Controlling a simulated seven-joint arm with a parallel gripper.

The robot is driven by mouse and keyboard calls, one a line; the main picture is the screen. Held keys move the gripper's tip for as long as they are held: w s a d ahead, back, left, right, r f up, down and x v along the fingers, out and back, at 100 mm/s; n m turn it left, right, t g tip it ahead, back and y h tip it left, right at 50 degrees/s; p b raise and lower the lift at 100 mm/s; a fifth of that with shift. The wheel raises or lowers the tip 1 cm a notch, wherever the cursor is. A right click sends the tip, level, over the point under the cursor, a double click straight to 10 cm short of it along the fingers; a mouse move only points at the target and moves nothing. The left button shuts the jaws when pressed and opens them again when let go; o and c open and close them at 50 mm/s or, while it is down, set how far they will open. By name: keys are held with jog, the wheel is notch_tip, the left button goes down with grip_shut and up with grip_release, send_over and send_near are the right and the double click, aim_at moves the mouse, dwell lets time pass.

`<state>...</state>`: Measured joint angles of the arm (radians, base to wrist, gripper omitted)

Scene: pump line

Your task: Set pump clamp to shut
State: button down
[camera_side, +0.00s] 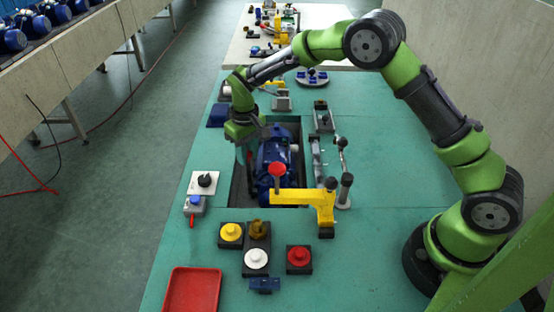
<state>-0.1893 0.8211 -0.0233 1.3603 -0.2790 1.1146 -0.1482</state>
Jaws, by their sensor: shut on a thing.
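The blue pump (277,150) lies in a dark recess in the green bench. A yellow clamp arm (300,197) with a red knob (277,170) reaches from the right across the near end of the pump. Whether the arm presses on the pump, I cannot tell. My gripper (248,158) points down at the left side of the pump, at the recess's left edge. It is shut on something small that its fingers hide. It appears apart from the red knob, to the knob's left.
Black-knobbed levers (345,180) stand right of the recess. A black dial (204,181) on a white plate is at the left. Yellow, white and red round knobs (299,257) and a red tray (192,290) are in front. The bench's right side is clear.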

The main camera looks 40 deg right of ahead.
jog(key=shift+s+d, duration=0.2)
jog(key=shift+d, duration=0.05)
jog(key=c, duration=0.9)
grip_release()
jog(key=shift+o, duration=0.2)
jog(key=shift+w, duration=0.1)
